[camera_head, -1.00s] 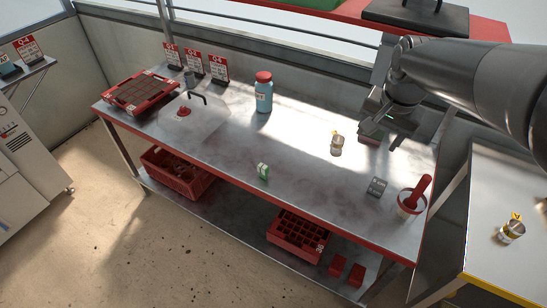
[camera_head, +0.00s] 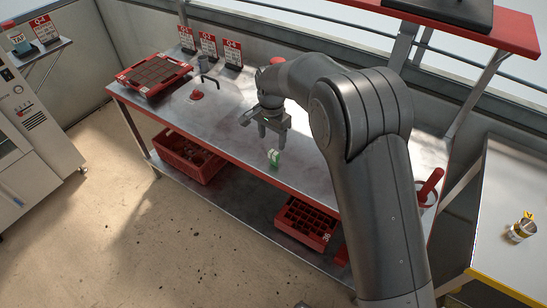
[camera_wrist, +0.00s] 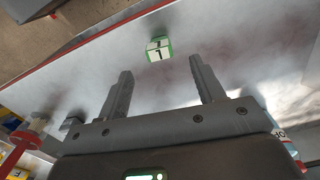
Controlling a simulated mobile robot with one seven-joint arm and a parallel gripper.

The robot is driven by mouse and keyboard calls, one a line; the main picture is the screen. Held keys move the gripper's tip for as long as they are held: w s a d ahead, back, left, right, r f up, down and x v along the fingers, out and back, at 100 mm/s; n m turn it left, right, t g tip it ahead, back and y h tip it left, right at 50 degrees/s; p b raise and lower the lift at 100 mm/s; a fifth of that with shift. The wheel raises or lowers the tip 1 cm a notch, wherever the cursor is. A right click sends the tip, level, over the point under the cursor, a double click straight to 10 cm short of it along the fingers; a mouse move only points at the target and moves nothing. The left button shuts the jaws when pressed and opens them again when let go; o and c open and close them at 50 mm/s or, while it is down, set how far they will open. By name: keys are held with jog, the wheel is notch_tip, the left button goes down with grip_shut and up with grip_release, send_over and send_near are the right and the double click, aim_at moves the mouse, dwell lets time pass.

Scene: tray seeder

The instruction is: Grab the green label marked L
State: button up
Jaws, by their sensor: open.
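The green label (camera_head: 273,157) is a small green and white block standing near the front edge of the steel table (camera_head: 235,128). In the wrist view the label (camera_wrist: 158,48) shows a dark letter like an L on its white face. It sits ahead of my fingertips, about midway between them. My gripper (camera_head: 273,135) is open and empty, above the table just behind the label. Both fingers also show apart in the wrist view (camera_wrist: 160,72), with the label beyond them and not touching.
A red tray of brown cells (camera_head: 155,74) lies at the table's left end, with red-and-white sign cards (camera_head: 208,46) behind. A red mortar and pestle (camera_head: 430,186) stands at the right. Red crates (camera_head: 187,156) sit on the lower shelf. Table around the label is clear.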

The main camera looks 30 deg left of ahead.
aim_at(273, 152)
jog(key=f, duration=1)
jog(key=shift+w+d+f, duration=0.15)
jog(key=shift+w+f, duration=0.05)
jog(key=shift+f, duration=0.15)
jog(key=c, duration=1.1)
